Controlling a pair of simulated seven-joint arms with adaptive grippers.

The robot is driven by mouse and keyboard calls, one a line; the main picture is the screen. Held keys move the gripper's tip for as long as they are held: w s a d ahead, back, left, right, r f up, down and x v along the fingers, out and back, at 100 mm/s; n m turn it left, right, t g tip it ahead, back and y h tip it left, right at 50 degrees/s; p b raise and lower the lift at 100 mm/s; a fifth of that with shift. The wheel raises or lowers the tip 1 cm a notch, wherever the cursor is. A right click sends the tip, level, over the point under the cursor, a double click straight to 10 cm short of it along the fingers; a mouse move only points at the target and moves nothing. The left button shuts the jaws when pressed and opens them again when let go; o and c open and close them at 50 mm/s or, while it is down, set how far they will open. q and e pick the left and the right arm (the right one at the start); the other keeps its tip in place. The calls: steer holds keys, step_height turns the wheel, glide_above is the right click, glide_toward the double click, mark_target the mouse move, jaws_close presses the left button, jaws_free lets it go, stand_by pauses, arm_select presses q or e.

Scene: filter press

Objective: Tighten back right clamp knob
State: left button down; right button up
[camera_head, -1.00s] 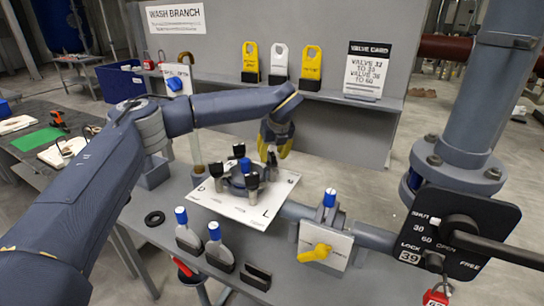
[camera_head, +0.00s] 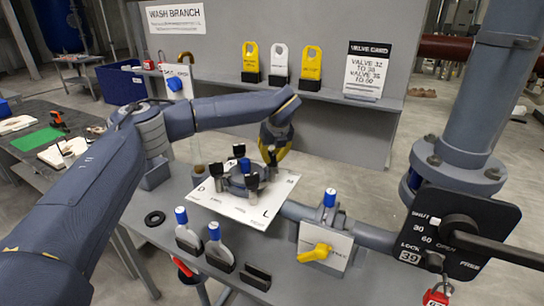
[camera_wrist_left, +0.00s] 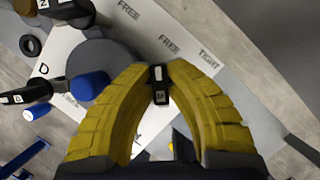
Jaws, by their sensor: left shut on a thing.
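The round grey filter housing (camera_head: 236,182) sits on a white plate (camera_head: 262,212) with several black clamp knobs around it and a blue knob (camera_head: 245,165) on it. The back right clamp knob (camera_head: 271,156) is black. My left gripper (camera_head: 272,158) comes down on it from above. In the left wrist view, the yellow fingers close on the black knob (camera_wrist_left: 158,88), which carries a small white mark and shows between the fingertips. The words FREE and TIGHT are printed on the plate beyond it. My right gripper is not in view.
A yellow-handled valve (camera_head: 318,252) is right of the plate. A large pipe with a black lever plate (camera_head: 455,232) stands at the right. A black ring (camera_head: 154,218) lies left. A shelf (camera_head: 230,80) runs behind.

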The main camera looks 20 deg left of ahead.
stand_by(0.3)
arm_select(q)
steer(key=m+h, duration=0.1)
steer(key=m, duration=0.3)
steer(key=shift+t, duration=0.3)
steer(key=m+h, duration=0.1)
steer(key=m, duration=0.1)
steer(key=m+h, duration=0.1)
steer(key=m, duration=0.2)
steer(key=shift+m+h, duration=0.3)
steer(key=m, duration=0.2)
steer(key=m+h, duration=0.1)
steer(key=m, duration=0.1)
steer(key=shift+g+h, duration=0.3)
steer(key=shift+g, duration=0.1)
steer(key=shift+m+g+h, duration=0.5)
steer(key=shift+m, duration=1.6)
steer(key=shift+f, duration=0.1)
steer(key=c, duration=1.4)
jaws_free()
steer(key=shift+o, duration=0.2)
